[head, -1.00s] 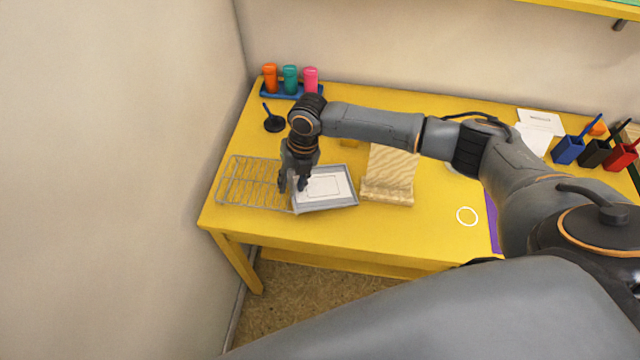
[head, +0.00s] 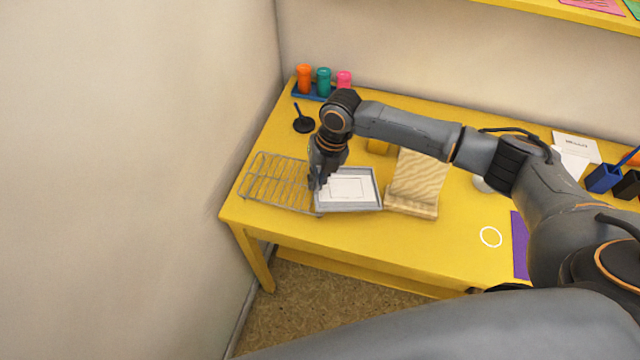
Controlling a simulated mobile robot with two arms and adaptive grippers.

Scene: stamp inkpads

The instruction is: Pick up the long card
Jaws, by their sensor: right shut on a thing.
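A white card (head: 353,188) with a thin printed rectangle lies in a shallow grey tray (head: 368,207) on the yellow table. It looks like the long card. My right gripper (head: 319,184) reaches down over the left edge of the tray, at the card's left end. Its fingers are closed together there, shut on the card's edge as far as I can see; the fingertips are small and partly hide the contact. The card still looks flat in the tray. My left gripper is not in view.
A wire rack (head: 272,184) stands left of the tray and a ridged wooden board (head: 417,185) right of it. A white ring (head: 490,237) lies at the front right.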

